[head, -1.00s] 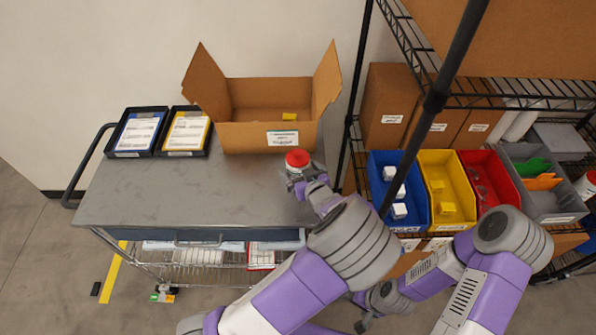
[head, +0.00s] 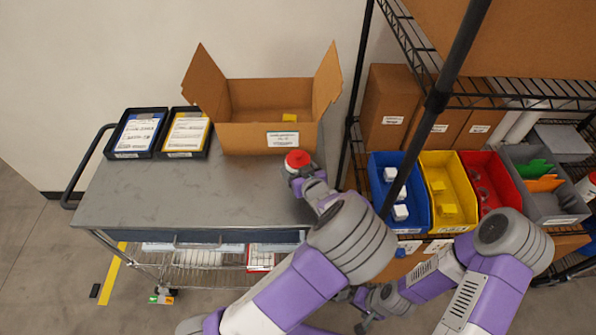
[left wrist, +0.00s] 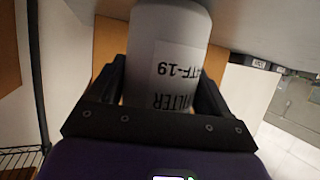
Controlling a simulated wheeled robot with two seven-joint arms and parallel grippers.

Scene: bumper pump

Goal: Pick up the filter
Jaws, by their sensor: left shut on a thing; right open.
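The filter (head: 297,159) is a pale cylinder with a red cap, at the front right of the cart top. In the left wrist view its white labelled body (left wrist: 170,55) stands between the two black fingers. My left gripper (head: 296,176) is shut on it. The filter's lower part is mostly hidden by the gripper in the head view, and I cannot tell whether it touches the cart top. My right gripper (head: 363,322) is open and empty, low near the bottom of the head view.
An open cardboard box (head: 240,138) with a yellow item inside stands behind the filter on the grey cart (head: 150,200). Two black document trays (head: 137,153) lie at its left. Blue, yellow, red and grey bins (head: 417,221) sit on the rack at right. The cart's middle is clear.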

